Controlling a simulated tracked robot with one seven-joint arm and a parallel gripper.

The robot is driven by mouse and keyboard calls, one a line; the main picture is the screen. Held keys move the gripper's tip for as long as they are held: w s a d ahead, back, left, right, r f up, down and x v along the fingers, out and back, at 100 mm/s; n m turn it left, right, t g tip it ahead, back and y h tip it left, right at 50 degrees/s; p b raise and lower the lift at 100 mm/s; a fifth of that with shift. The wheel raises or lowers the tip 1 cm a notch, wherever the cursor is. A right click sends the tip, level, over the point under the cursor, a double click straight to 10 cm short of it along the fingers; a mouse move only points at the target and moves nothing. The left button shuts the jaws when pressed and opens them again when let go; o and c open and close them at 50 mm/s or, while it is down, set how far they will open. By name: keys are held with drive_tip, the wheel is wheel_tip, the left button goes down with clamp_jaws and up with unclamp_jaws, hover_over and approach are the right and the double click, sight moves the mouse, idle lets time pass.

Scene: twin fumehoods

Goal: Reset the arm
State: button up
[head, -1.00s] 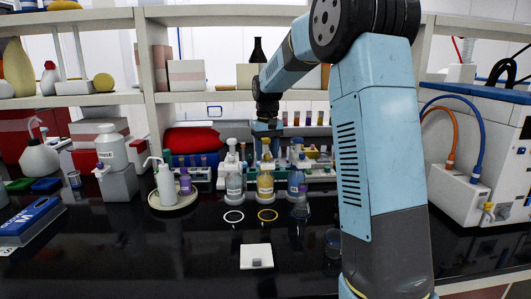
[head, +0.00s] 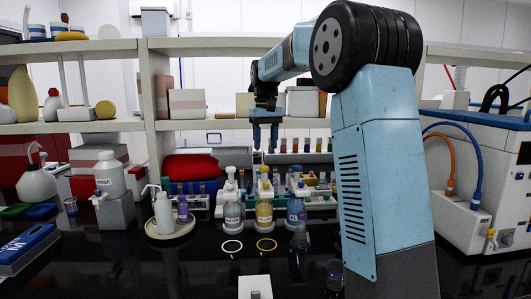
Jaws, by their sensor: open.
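My gripper (head: 265,138) hangs at the end of my blue arm, pointing down in front of the lower shelf. It is open, with a gap between its two fingers, and nothing shows between them. It is above the yellow-liquid bottle (head: 264,213) and clear of it. My arm hides part of the bench and shelf on the right.
A white pad (head: 255,288) is at the front. A white dish (head: 170,228) holds bottles at left. A machine (head: 478,160) with hoses stands at right. The shelf (head: 230,126) is behind my gripper.

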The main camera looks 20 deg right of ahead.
drive_tip(key=shift+r, duration=0.2)
drive_tip(key=s+r+t, duration=0.1)
drive_tip(key=s+t, duration=0.2)
drive_tip(key=s, duration=1.6)
drive_tip(key=s+f+t, duration=0.1)
drive_tip(key=s+f, duration=0.4)
drive_tip(key=s, duration=0.4)
drive_tip(key=s+f+m+t, duration=0.1)
drive_tip(key=s+f, duration=0.4)
drive_tip(key=s, duration=0.4)
drive_tip(key=shift+a+t, duration=0.25)
drive_tip(key=shift+t, duration=0.05)
drive_tip(key=shift+s+f, duration=0.1)
drive_tip(key=shift+c, duration=0.2)
